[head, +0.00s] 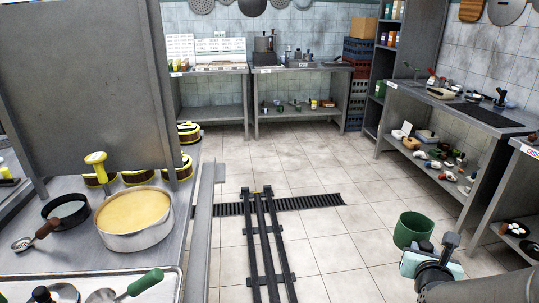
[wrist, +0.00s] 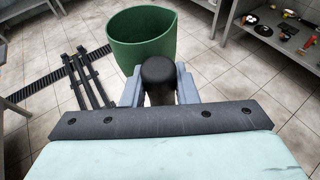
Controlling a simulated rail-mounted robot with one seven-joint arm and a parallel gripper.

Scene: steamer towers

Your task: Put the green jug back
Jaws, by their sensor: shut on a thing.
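The green jug (head: 413,231) is at the lower right of the head view, held up in the air above the tiled floor. It also shows in the wrist view (wrist: 140,42), straight ahead of my gripper. My gripper (head: 430,250) is shut on the jug's dark handle (wrist: 158,78), with one blue-grey finger on each side of it in the wrist view (wrist: 158,88). The jug looks roughly upright.
A steel counter (head: 450,105) with a lower shelf runs along the right wall. Counters (head: 300,68) stand at the back. A steel worktable (head: 188,240) at left carries a round pan (head: 134,243) and ladles. Floor rails (head: 264,245) cross the middle; the floor around is clear.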

